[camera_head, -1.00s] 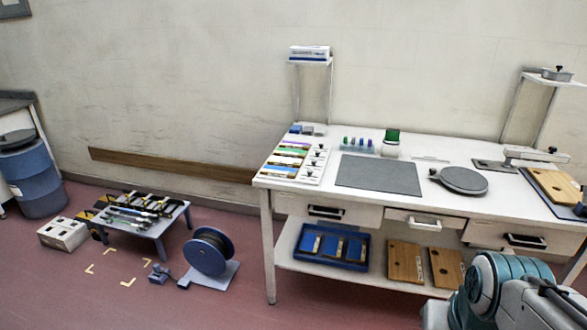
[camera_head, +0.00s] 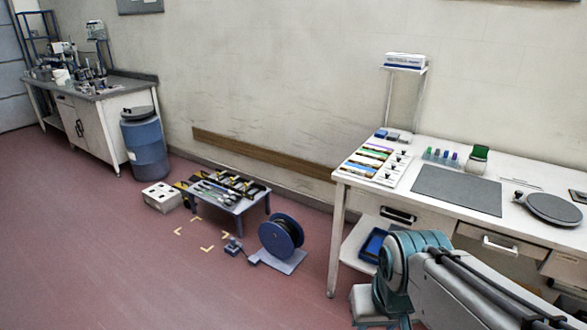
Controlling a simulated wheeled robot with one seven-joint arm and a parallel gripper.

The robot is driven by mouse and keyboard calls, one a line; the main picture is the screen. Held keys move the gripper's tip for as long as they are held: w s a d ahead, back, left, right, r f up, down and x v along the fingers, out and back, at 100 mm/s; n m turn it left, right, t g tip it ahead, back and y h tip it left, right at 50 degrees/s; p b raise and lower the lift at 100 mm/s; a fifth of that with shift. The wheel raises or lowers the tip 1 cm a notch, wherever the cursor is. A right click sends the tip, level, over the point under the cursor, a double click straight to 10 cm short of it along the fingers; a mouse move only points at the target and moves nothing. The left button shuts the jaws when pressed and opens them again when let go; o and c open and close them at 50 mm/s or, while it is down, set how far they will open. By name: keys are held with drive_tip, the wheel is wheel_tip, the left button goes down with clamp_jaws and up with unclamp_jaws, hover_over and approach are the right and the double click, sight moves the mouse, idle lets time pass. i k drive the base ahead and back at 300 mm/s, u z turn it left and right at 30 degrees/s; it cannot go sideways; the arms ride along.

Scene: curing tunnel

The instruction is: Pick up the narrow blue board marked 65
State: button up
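I cannot make out a narrow blue board marked 65 in the head view; no number is legible. Small blue items (camera_head: 381,134) lie at the back left corner of the white workbench (camera_head: 340,178). A blue tray (camera_head: 374,244) on the bench's lower shelf is mostly hidden behind my arm, and so are its contents. My teal and grey arm fills the lower right, in front of the bench. The fingers of my gripper do not show.
A low table (camera_head: 232,208) with tools stands on the floor near a blue cable reel (camera_head: 282,236). A blue barrel (camera_head: 145,148) stands beside a cluttered cabinet bench (camera_head: 95,108) at the back left. The red floor at front left is clear.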

sight(361, 171)
drive_tip(key=u, duration=0.45)
drive_tip(key=i, duration=3.35)
drive_tip(key=z, duration=3.35)
